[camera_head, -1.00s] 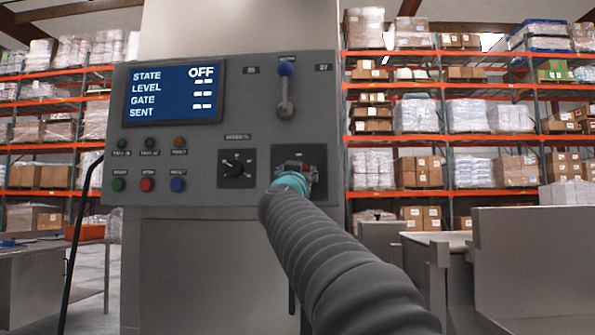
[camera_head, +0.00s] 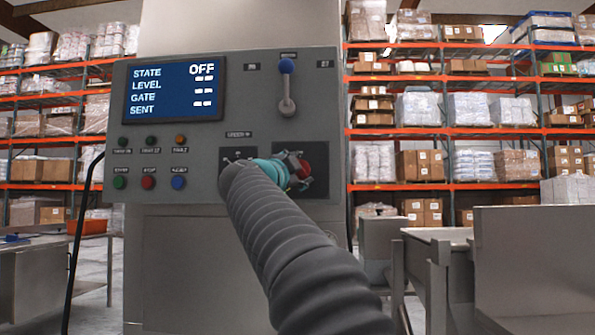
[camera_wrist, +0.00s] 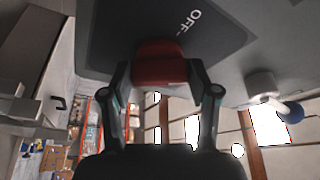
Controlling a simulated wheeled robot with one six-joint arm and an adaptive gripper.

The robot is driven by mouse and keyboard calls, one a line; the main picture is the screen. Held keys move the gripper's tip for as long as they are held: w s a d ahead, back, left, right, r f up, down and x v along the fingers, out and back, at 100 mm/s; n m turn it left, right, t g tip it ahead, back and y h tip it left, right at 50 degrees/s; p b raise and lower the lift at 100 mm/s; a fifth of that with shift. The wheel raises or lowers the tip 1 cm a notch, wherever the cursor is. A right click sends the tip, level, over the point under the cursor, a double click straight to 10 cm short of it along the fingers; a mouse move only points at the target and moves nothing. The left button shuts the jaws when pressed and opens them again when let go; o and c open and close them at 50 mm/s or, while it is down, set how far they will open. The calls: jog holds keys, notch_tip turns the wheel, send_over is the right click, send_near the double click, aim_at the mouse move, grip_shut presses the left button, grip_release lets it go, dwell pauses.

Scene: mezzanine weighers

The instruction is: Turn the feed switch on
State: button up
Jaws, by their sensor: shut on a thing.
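The grey control panel (camera_head: 225,75) fills the middle of the head view. The red switch handle (camera_head: 307,167) sits on a dark plate (camera_head: 326,154) at its lower right; my arm partly hides it. In the wrist view the red handle (camera_wrist: 160,62) stands in front of the dark plate (camera_wrist: 115,35), which bears the word OFF. My gripper (camera_head: 298,172) reaches the handle from the left. Its two fingers are closed on the sides of the handle, as the wrist view of my gripper (camera_wrist: 165,80) shows. The display (camera_head: 175,88) reads STATE OFF.
A blue-knobbed lever (camera_head: 287,88) is above the switch. A black dial plate (camera_head: 238,153) is to its left, partly behind my arm. Indicator lamps and push buttons (camera_head: 148,182) are at the panel's left. Steel benches (camera_head: 525,255) stand at the right.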

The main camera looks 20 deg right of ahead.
jog(key=m+g, duration=0.1)
jog(key=m, duration=0.2)
jog(key=m+g+y, duration=0.1)
jog(key=m, duration=0.2)
jog(key=shift+r+m, duration=0.1)
jog(key=shift+m, duration=0.2)
dwell(0.4)
jog(key=o, duration=1.2)
jog(key=shift+c, duration=0.2)
jog(key=v, duration=1.2)
jog(key=shift+r, duration=0.3)
jog(key=shift+w+a, duration=0.1)
